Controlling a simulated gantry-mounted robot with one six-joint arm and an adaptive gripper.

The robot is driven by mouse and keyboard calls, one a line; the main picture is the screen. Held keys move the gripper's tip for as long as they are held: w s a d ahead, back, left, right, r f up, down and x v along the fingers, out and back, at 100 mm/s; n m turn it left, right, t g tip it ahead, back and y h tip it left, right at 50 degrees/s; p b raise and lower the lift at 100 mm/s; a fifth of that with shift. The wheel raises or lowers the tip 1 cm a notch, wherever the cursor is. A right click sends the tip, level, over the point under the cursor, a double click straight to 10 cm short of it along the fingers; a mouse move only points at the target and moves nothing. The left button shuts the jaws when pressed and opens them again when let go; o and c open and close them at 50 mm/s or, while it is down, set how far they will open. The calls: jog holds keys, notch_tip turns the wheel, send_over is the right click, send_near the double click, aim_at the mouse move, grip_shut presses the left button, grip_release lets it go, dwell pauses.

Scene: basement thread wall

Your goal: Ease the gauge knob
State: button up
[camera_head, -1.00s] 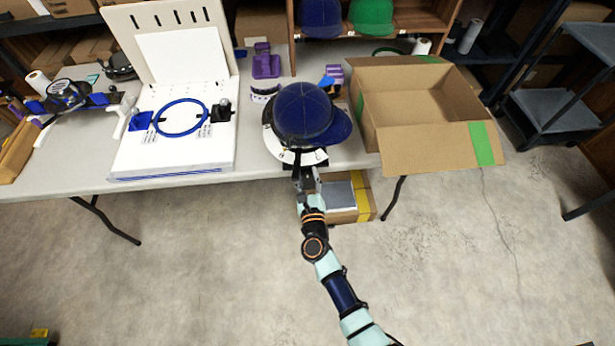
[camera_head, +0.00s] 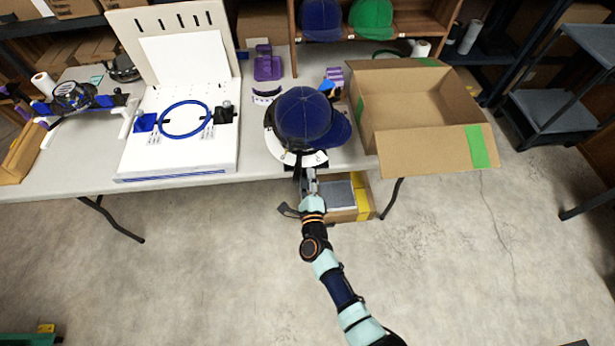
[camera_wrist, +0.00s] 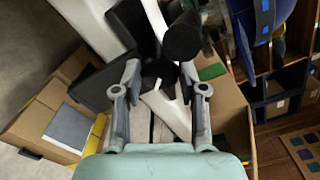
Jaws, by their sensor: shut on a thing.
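A blue cap (camera_head: 305,118) sits on a white, ring-shaped cap gauge (camera_head: 283,153) at the table's front edge. My gripper (camera_head: 308,180) is just in front of and below this gauge. In the wrist view my gripper (camera_wrist: 159,75) has its two grey fingers on either side of a black knob (camera_wrist: 159,73) and is shut on it. A second black round end (camera_wrist: 183,38) stands just beyond the fingertips, by white gauge parts. The cap's blue edge shows at the upper right of the wrist view. The knob is hidden in the head view.
An open cardboard box (camera_head: 420,100) stands right of the cap. A white board with a blue hoop (camera_head: 186,119) stands to the left. A smaller box (camera_head: 362,198) lies below the table edge. The floor in front is mostly free.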

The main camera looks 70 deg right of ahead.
jog(key=shift+f+n+p, duration=0.1)
jog(key=shift+n+p, duration=1.1)
jog(key=shift+n, duration=2.9)
jog(key=o, duration=1.1)
jog(key=shift+o, duration=0.2)
